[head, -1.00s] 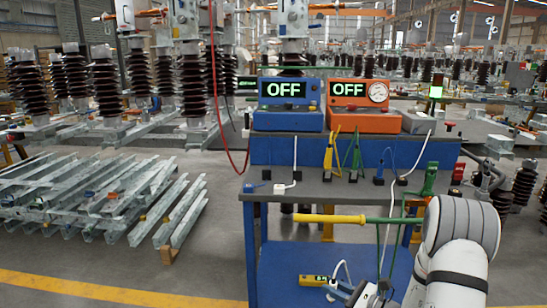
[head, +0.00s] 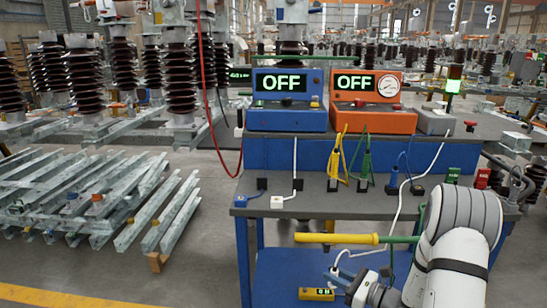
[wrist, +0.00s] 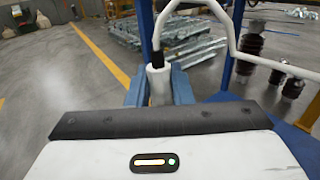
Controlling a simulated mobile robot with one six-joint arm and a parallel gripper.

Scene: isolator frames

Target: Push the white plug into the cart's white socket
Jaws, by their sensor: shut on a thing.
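The white plug (wrist: 158,86) sits between the blue fingers of my gripper (wrist: 158,92) in the wrist view, and the gripper is shut on it. A black sleeve and white cable (wrist: 185,8) lead off the plug. In the head view my gripper (head: 343,279) is low in front of the cart (head: 340,208), below its tabletop; the plug itself is hard to make out there. The cart's white socket (head: 277,202) appears as a small white block near the front left edge of the tabletop, above and left of my gripper. The plug and socket are apart.
A blue block (head: 241,200) sits left of the white socket. Black blocks with coloured cables stand behind. A yellow-handled rod (head: 337,238) crosses above my gripper. A yellow meter (head: 317,294) lies low beside it.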

